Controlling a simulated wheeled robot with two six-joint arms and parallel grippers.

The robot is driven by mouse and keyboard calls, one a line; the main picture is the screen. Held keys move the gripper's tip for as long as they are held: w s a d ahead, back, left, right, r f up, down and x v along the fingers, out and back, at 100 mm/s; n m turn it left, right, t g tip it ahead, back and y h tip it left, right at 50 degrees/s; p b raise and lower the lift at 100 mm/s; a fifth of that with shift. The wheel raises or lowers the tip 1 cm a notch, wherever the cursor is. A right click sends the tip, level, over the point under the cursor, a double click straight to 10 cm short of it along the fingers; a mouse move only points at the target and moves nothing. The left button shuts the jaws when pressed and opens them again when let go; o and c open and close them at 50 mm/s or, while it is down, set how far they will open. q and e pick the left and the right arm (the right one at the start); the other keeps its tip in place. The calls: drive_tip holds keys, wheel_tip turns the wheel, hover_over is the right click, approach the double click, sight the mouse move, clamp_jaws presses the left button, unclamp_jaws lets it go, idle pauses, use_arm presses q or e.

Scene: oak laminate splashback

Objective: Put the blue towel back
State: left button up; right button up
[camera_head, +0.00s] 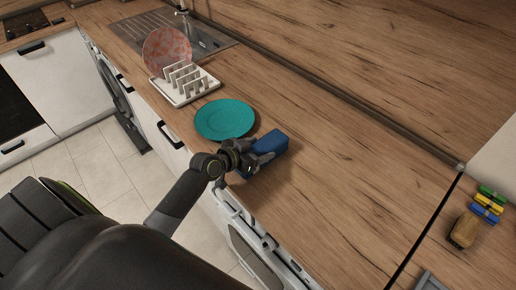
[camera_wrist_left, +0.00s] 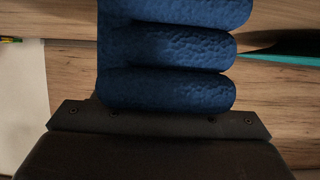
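The blue towel (camera_head: 271,143) is a folded bundle by the front edge of the wooden counter, right of the teal plate. My left gripper (camera_head: 260,159) is at the towel's near side, with its fingers against or around that end. In the left wrist view, the towel's rounded folds (camera_wrist_left: 175,50) fill the space right in front of the dark gripper body. The fingertips are hidden there, so I cannot tell whether they are closed on the towel. My right gripper is not in view.
The teal plate (camera_head: 224,119) lies close to the left of the towel. A white dish rack (camera_head: 184,87) with a pink plate (camera_head: 167,50) stands beside the sink (camera_head: 200,38). A brush (camera_head: 464,230) and coloured sponges (camera_head: 488,203) are at far right. The counter's middle is clear.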

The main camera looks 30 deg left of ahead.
use_arm(q)
drive_tip(key=o, duration=0.3)
drive_tip(key=shift+r+p, duration=0.3)
drive_tip(key=b+v, duration=0.1)
drive_tip(key=v, duration=1.1)
drive_tip(key=shift+b, duration=0.4)
drive_tip(key=shift+f, duration=0.2)
